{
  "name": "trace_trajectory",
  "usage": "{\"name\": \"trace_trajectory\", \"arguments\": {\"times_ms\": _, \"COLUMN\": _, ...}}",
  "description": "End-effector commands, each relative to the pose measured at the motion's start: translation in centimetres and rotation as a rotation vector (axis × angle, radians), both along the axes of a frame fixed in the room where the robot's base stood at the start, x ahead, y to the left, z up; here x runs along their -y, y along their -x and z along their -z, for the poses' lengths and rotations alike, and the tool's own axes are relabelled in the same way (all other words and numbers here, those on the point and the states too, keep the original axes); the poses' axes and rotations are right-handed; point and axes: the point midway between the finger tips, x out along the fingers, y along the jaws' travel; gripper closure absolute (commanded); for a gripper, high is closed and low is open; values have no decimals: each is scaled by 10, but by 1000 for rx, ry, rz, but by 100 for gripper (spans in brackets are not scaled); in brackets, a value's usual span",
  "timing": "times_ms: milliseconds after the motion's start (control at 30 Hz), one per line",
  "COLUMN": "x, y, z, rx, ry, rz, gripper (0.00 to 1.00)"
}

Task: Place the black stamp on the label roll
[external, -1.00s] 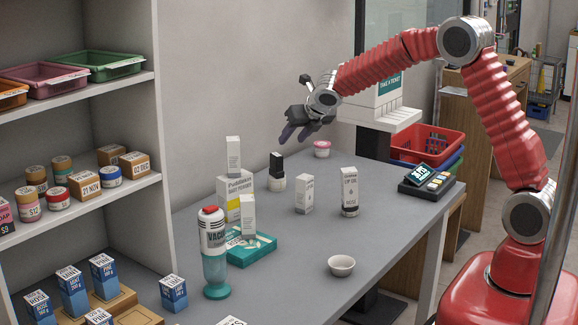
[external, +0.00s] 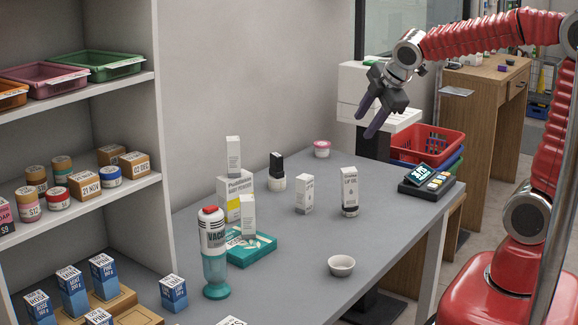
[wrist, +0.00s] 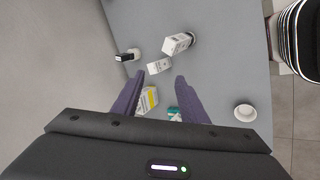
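The black stamp (external: 277,162) stands upright on the white label roll (external: 277,183), on the grey counter near the back wall. In the wrist view the stamp (wrist: 124,57) shows at the upper left, against the pale roll (wrist: 137,52). My gripper (external: 370,121) is in the air to the right of and above them, well apart from both. Its two purple fingers are spread with nothing between them; in the wrist view the gripper (wrist: 160,75) also looks open and empty.
White boxes (external: 304,194), a yellow-and-white powder box (external: 226,197), a teal box (external: 251,248), a vacuum flask (external: 214,255) and a bowl (external: 341,265) stand on the counter. A card terminal (external: 428,182) and red basket (external: 425,143) are at the right. The counter's front right is clear.

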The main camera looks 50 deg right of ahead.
Motion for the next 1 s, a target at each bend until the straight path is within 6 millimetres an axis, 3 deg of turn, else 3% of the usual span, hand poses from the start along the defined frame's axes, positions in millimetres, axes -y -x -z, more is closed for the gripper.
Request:
{"name": "trace_trajectory", "arguments": {"times_ms": 267, "x": -23, "y": 81, "z": 1, "rx": 39, "ry": -291, "rz": 334, "gripper": 61}}
{"name": "trace_trajectory", "arguments": {"times_ms": 600, "x": -53, "y": 169, "z": 22, "rx": 40, "ry": -626, "rz": 732, "gripper": 61}}
{"name": "trace_trajectory", "arguments": {"times_ms": 800, "x": -62, "y": 191, "z": 31, "rx": 30, "ry": -718, "rz": 850, "gripper": 61}}
{"name": "trace_trajectory", "arguments": {"times_ms": 1000, "x": -62, "y": 193, "z": 31, "rx": 28, "ry": -725, "rz": 861, "gripper": 61}}
